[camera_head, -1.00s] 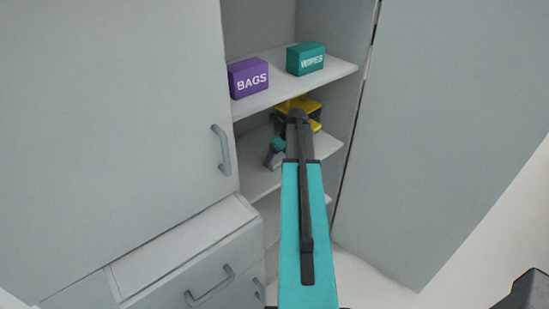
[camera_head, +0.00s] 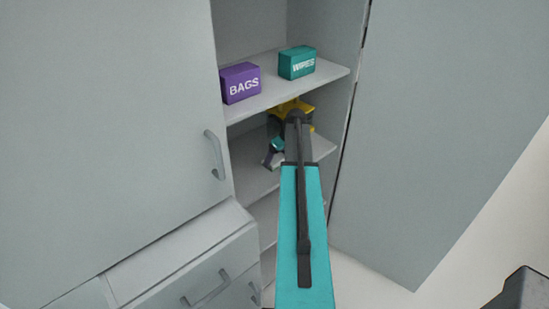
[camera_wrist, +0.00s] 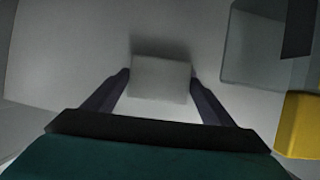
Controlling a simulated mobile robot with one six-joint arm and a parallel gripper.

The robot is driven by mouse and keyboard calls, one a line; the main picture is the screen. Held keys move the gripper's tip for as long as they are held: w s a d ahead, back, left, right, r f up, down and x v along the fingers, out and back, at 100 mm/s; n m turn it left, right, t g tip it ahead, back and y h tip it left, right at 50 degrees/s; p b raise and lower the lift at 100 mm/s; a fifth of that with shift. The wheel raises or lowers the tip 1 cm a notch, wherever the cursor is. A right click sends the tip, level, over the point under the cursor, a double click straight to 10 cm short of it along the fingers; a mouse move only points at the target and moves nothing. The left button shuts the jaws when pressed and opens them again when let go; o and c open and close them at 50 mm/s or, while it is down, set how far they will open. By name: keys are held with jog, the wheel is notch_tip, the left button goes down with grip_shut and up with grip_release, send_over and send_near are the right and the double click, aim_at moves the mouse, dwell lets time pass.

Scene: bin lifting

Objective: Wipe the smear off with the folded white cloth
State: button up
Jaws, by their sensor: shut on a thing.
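The folded white cloth (camera_wrist: 160,78) shows in the wrist view as a pale grey block between my two fingers. My gripper (camera_wrist: 159,82) is shut on it. The cloth is over a pale surface, with a dark shadow along its far edge; I cannot tell whether it touches. In the head view my gripper (camera_head: 270,160) is at the middle shelf (camera_head: 250,178), inside the open cupboard, partly hidden behind my arm. I cannot make out the smear in either view.
A yellow thing (camera_wrist: 300,125) and a grey box-like thing (camera_wrist: 262,45) are right of my gripper in the wrist view. A purple BAGS box (camera_head: 240,84) and a teal WIPES box (camera_head: 297,63) stand on the upper shelf (camera_head: 280,90), above my arm. The open door (camera_head: 430,140) is at right.

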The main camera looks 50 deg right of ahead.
jog(key=shift+s+d+f, duration=0.1)
jog(key=shift+s+d, duration=0.1)
jog(key=shift+d, duration=1.15)
jog(key=shift+s+d+p, duration=0.2)
jog(key=shift+d+p, duration=0.25)
jog(key=shift+d, duration=1.5)
jog(key=shift+a+f, duration=0.1)
jog(key=shift+a, duration=0.05)
jog(key=shift+a, duration=0.15)
jog(key=shift+w+a+p, duration=0.2)
jog(key=shift+a+p, duration=0.1)
jog(key=shift+a, duration=1.45)
